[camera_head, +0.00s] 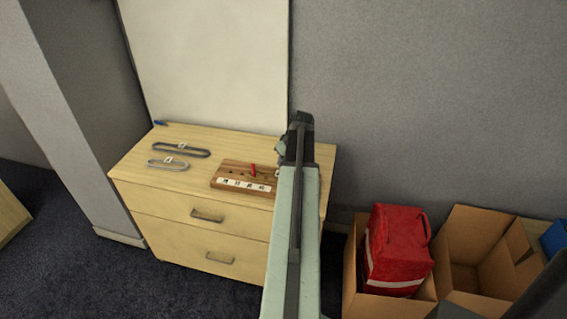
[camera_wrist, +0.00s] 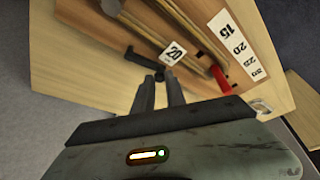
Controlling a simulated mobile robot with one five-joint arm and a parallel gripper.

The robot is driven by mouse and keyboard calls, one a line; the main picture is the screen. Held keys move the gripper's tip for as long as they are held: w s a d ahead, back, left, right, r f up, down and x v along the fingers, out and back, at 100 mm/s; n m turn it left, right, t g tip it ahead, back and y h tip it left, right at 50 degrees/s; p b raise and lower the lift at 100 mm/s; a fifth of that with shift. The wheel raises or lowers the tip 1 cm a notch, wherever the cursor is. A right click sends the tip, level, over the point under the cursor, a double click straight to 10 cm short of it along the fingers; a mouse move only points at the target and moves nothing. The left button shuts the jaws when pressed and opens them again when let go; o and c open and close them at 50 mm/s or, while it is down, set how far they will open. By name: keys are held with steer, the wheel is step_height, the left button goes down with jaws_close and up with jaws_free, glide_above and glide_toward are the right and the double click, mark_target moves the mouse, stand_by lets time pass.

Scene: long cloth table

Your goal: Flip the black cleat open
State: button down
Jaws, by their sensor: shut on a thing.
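In the wrist view the black cleat (camera_wrist: 143,60) is a short dark bar at the edge of the wooden board (camera_wrist: 205,95). My gripper (camera_wrist: 160,76) has its two fingers close together at the cleat, shut on it; the exact grip is partly hidden by the fingers. A white tag marked 20 (camera_wrist: 173,54) is beside the fingertips. In the head view the board (camera_head: 226,171) lies on the dresser, its right end behind my arm. The black cleat and fingertips cannot be made out there.
A red cleat (camera_wrist: 222,78) stands on the board near a numbered label strip (camera_wrist: 238,47). A dark loop (camera_head: 197,153) and a grey loop (camera_head: 155,164) lie left on the dresser top (camera_head: 140,173). A whiteboard (camera_head: 210,60) leans behind. Boxes (camera_head: 480,265) stand right.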

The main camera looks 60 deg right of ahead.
steer(key=shift+d+m, duration=0.3)
steer(key=shift+m, duration=0.3)
steer(key=shift+h, duration=0.3)
steer(key=c, duration=1.4)
jaws_free()
steer(key=shift+s, duration=0.1)
steer(key=p+v, duration=0.7)
steer(key=v, duration=0.1)
